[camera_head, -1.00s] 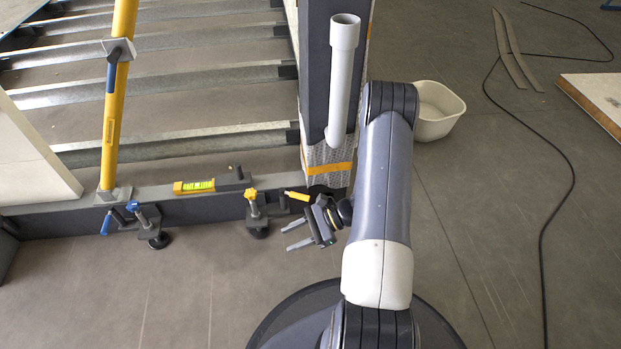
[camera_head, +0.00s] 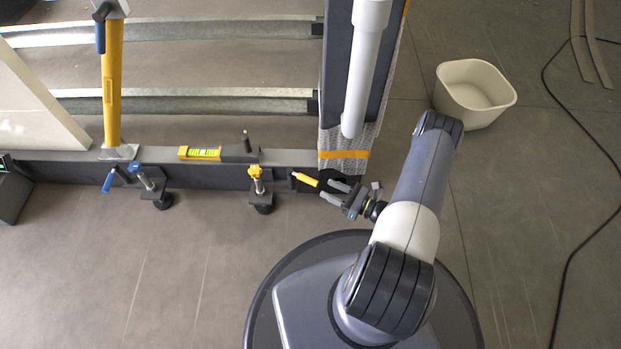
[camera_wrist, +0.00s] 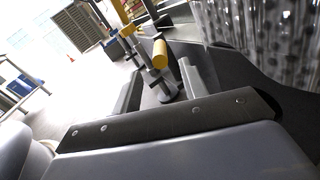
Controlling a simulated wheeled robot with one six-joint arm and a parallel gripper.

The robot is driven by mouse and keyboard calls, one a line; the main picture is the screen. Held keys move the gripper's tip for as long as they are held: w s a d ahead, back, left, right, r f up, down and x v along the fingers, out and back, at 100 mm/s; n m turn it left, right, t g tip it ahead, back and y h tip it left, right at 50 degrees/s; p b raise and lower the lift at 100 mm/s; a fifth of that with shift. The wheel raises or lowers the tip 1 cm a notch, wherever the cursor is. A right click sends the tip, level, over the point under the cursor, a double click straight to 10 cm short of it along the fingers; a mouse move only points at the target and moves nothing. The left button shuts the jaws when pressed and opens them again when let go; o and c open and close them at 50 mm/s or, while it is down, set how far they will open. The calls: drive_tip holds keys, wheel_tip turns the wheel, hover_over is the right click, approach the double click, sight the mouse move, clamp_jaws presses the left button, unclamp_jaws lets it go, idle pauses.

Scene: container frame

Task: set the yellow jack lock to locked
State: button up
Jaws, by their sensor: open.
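The yellow jack lock is a short lever with a yellow handle (camera_head: 306,179) on the front of the dark beam, at its right end. In the wrist view the yellow handle (camera_wrist: 160,54) appears just beyond and between the open fingertips (camera_wrist: 160,78). I cannot tell whether they touch it.
A second jack with a blue knob (camera_head: 134,168) and blue lever (camera_head: 108,180) is further left. A yellow spirit level (camera_head: 205,153) lies on the beam (camera_head: 215,178). A grey post with a pipe (camera_head: 360,70) rises behind my gripper. A white tub (camera_head: 478,72) stands right. Floor in front is clear.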

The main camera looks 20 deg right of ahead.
sight(300, 176)
drive_tip(key=b+x, duration=0.2)
drive_tip(key=x, duration=0.6)
drive_tip(key=shift+w+a, duration=0.1)
drive_tip(key=shift+a, duration=0.05)
drive_tip(key=shift+c, duration=0.2)
clamp_jaws()
